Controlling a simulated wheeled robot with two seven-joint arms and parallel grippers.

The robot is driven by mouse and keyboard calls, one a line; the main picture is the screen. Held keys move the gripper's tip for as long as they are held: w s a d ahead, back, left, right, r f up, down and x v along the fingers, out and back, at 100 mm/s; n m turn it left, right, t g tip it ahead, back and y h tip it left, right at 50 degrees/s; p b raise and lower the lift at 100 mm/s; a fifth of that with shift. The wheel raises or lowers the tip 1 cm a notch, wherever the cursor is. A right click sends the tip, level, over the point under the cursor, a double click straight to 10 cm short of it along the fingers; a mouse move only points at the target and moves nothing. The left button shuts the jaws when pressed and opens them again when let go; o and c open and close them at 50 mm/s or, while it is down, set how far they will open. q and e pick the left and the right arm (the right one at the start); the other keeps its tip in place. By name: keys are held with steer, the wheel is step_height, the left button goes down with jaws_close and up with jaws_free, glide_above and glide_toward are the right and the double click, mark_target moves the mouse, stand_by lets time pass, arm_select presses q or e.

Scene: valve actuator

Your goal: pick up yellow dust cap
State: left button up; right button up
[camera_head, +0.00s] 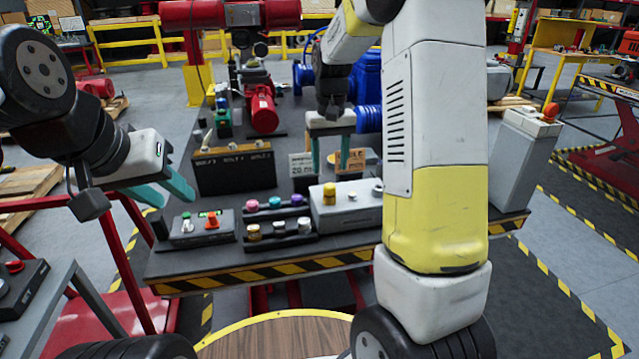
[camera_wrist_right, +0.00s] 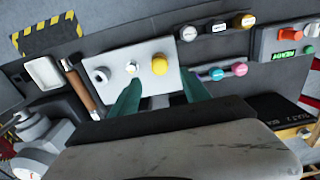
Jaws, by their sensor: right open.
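A yellow cap (camera_head: 329,189) stands at the left end of a light grey box (camera_head: 346,213) on the dark bench. It also shows in the right wrist view (camera_wrist_right: 159,65). A second yellow-gold capped piece (camera_head: 254,232) stands in the front dark tray. My right gripper (camera_head: 330,160) is open and empty, pointing down above and behind the box. In the right wrist view its teal fingers (camera_wrist_right: 161,84) lie either side of the yellow cap's line, apart from it. My left gripper (camera_head: 177,203) is open and empty at the bench's left, near a switch box.
A rear tray (camera_head: 276,206) holds pink, blue and purple caps. The switch box (camera_head: 201,228) has orange and green controls. A dark block (camera_head: 234,173) and small signs stand behind. A wooden-handled tool (camera_wrist_right: 82,90) lies beside the grey box.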

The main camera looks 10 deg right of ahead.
mark_target(330, 185)
step_height(330, 185, down, 7)
steer(key=shift+r, duration=0.15)
jaws_close()
stand_by(0.4)
